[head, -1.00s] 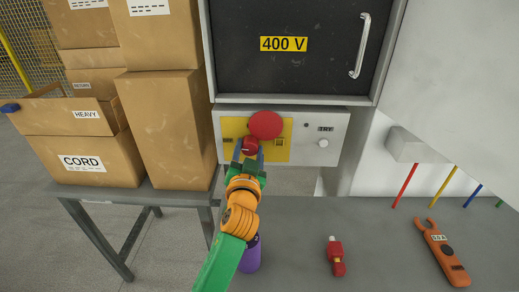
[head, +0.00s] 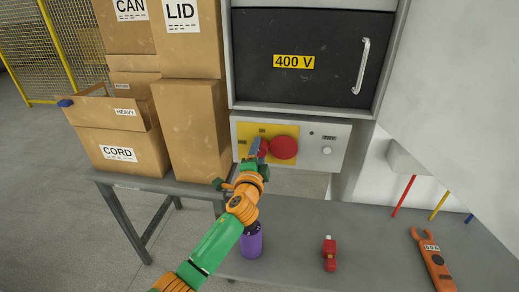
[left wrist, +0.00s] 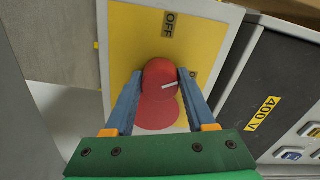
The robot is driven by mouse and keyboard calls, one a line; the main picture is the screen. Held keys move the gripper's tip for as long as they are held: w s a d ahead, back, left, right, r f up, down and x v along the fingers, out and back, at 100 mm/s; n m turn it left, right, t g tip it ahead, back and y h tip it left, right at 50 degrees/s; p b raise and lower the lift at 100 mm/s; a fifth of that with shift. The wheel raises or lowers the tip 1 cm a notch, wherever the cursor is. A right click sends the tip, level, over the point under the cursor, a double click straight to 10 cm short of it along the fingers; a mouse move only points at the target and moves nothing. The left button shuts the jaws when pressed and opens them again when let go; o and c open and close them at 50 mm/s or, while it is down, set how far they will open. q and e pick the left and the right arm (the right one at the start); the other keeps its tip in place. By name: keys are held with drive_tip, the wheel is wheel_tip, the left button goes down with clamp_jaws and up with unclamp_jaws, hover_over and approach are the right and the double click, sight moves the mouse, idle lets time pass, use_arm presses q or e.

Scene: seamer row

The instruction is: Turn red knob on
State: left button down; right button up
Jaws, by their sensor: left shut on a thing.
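The red knob (head: 264,147) is on a yellow plate (head: 245,130) on the grey panel below the 400 V door. My left gripper (head: 258,147) is shut on it; in the left wrist view its blue fingers (left wrist: 155,90) stand on both sides of the knob (left wrist: 158,74). The knob's white mark points right there, toward a small label (left wrist: 192,76) partly hidden by a finger. The OFF label (left wrist: 169,25) is above the knob. My right gripper is not in view.
A purple cylinder (head: 252,240) stands on the grey bench near my left arm. A small red tool (head: 330,254) and an orange clamp meter (head: 434,260) lie further right. Cardboard boxes (head: 190,130) are stacked left of the panel. A white dial (head: 327,150) is at the panel's right.

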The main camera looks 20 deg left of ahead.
use_arm(q)
drive_tip(key=m, duration=0.1)
drive_tip(key=m+p, duration=0.1)
drive_tip(key=m, duration=0.2)
drive_tip(key=shift+a+r+m+p, duration=0.1)
drive_tip(key=shift+r+m+p, duration=0.15)
drive_tip(key=shift+m+p, duration=0.05)
drive_tip(key=shift+m, duration=0.6)
drive_tip(key=shift+r, duration=0.1)
drive_tip(key=c, duration=0.6)
unclamp_jaws()
drive_tip(key=o, duration=0.4)
drive_tip(key=shift+w, duration=0.1)
drive_tip(key=shift+c, duration=0.2)
drive_tip(key=shift+a+f, duration=0.1)
drive_tip(key=shift+f, duration=0.1)
